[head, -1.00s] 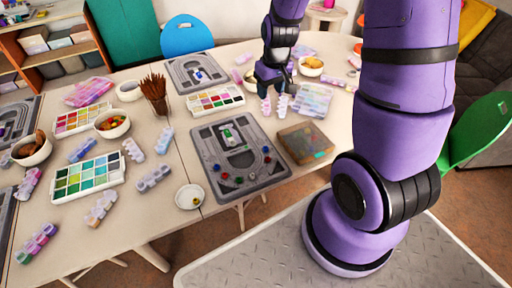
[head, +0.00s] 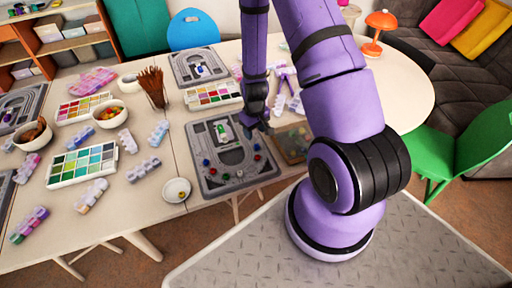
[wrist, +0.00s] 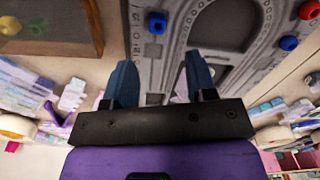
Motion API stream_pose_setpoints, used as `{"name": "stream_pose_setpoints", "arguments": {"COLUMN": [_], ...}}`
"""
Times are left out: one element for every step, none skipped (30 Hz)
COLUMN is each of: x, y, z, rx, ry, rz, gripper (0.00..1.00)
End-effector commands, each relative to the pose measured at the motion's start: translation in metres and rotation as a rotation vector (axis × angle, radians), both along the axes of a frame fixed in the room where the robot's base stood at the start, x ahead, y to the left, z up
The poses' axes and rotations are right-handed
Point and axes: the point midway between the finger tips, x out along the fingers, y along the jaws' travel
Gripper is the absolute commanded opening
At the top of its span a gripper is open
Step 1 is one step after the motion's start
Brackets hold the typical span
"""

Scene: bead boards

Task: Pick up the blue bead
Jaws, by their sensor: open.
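The grey bead board (head: 214,187) lies on the table's front part with several coloured beads on it. One blue bead (wrist: 157,22) shows in the wrist view near the board's edge on the wooden box's side, just beyond the fingertips in the picture. Another blue bead (wrist: 289,43) is across the board, beside a red bead (wrist: 309,10); in the head view a blue bead (head: 206,162) sits at the board's left. My gripper (head: 257,130) is above the board's right edge, fingers apart and empty. It also shows in the wrist view (wrist: 161,62).
The wooden box (head: 291,143) stands right of the board, partly behind my arm. A paint set (head: 213,93) lies behind the board. A small white dish (head: 176,190) is at its left. Pill-type bead cases and bowls cover the left table.

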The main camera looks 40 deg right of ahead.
Motion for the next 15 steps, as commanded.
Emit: {"name": "stream_pose_setpoints", "arguments": {"x": [0.0,0.0,0.0,0.0,0.0,0.0,0.0,0.0,-0.001,-0.001,-0.001,-0.003,-0.003,-0.004,-0.005], "y": [0.0,0.0,0.0,0.0,0.0,0.0,0.0,0.0,0.0,0.0,0.0,-0.001,-0.001,-0.001,-0.002], "z": [-0.006,-0.009,-0.012,-0.014,-0.016,-0.017,-0.018,-0.019,-0.021,-0.023,-0.025,-0.029,-0.033,-0.037,-0.043], "rx": [0.0,0.0,0.0,0.0,0.0,0.0,0.0,0.0,0.0,0.0,0.0,0.001,0.001,0.001,0.001], "ry": [0.001,0.001,0.001,0.001,0.001,0.0,0.0,0.0,0.0,0.0,0.001,0.002,0.003,0.002,0.002], "rz": [-0.001,-0.001,-0.001,-0.001,-0.001,-0.001,-0.001,-0.001,-0.002,-0.002,-0.002,-0.003,-0.003,-0.003,-0.002], "gripper": [0.51,0.51,0.51,0.51,0.51,0.51,0.51,0.51,0.51,0.51,0.51,0.51,0.51,0.51,0.51]}}
